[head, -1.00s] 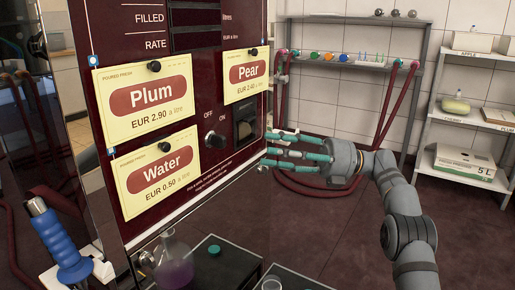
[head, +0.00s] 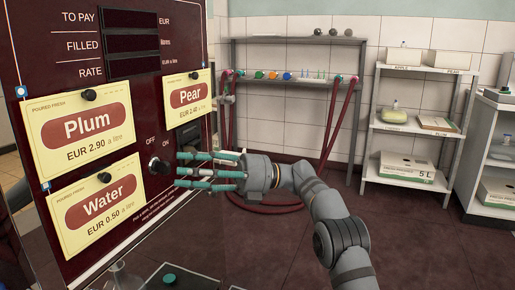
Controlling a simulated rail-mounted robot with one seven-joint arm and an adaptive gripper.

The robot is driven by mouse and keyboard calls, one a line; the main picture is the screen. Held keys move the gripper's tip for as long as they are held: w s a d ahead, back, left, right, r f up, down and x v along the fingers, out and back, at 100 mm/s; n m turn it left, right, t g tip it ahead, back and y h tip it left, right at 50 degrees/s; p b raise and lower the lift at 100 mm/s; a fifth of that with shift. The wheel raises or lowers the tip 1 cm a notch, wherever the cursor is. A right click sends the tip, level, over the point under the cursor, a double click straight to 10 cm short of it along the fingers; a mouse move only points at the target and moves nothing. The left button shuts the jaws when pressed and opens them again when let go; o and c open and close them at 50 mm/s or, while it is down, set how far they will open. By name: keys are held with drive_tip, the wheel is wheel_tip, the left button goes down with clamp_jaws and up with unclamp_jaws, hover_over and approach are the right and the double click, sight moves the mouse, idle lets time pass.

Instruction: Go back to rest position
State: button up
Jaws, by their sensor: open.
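My gripper (head: 196,171) is in the middle left of the head view, with its teal fingers spread and empty, pointing left. It is in front of the right part of the dark red pump panel (head: 60,45), near the OFF/ON knob (head: 160,166). I cannot tell whether the fingertips touch the panel. My grey arm runs from the gripper to the lower right. The panel carries yellow cards for Plum (head: 88,127), Pear (head: 188,97) and Water (head: 103,201).
A metal rack (head: 300,41) with dark red hoses stands at the back wall. White shelves (head: 415,131) with boxes are to its right, and a cabinet (head: 492,150) is at the right edge. A flask (head: 122,276) shows partly at the bottom. The floor at right is clear.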

drive_tip(key=a, duration=0.1)
drive_tip(key=s+a+b, duration=0.1)
drive_tip(key=a, duration=0.1)
drive_tip(key=shift+a+r+m, duration=0.15)
drive_tip(key=shift+r+m, duration=0.05)
drive_tip(key=shift+m, duration=0.1)
drive_tip(key=shift+r, duration=0.1)
drive_tip(key=shift+r, duration=0.15)
